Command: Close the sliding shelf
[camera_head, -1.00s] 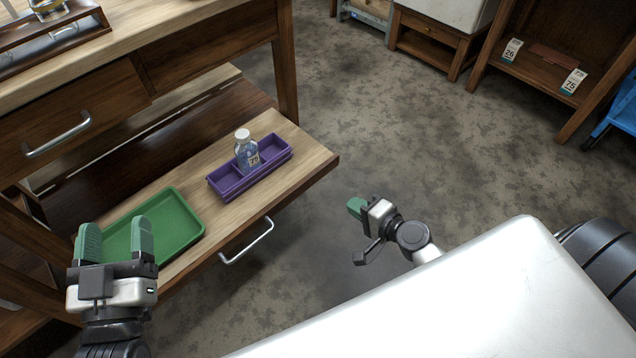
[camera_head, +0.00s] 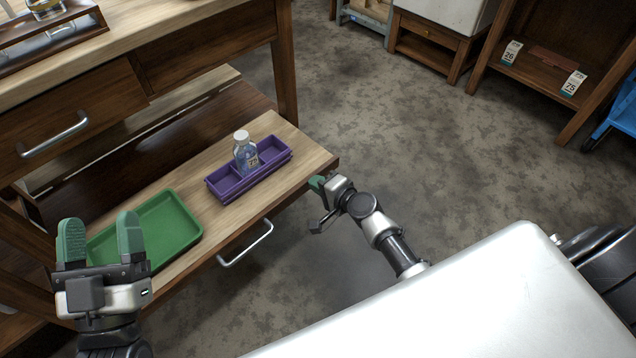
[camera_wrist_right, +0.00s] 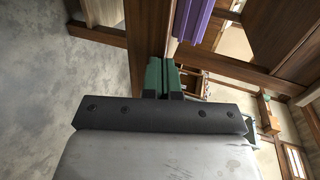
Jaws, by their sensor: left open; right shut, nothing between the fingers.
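The sliding shelf (camera_head: 222,205) is pulled out from the wooden desk, with a metal bar handle (camera_head: 246,243) on its front. A green tray (camera_head: 193,238) and a purple divided tray (camera_head: 232,190) holding a clear bottle with a white cap (camera_head: 242,150) sit on it. My right gripper (camera_head: 317,184) is shut and empty, at the shelf's right front corner; whether it touches is unclear. In the right wrist view its green fingertips (camera_wrist_right: 163,76) lie close to the shelf's edge. My left gripper (camera_head: 97,240) is open and empty, near the green tray's left end.
A closed drawer (camera_head: 64,125) with a metal handle is above the shelf at left. The desk leg (camera_head: 285,70) stands behind the shelf's right end. The floor (camera_head: 400,120) to the right is clear. A wooden rack with number cards (camera_head: 573,84) stands at the far right.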

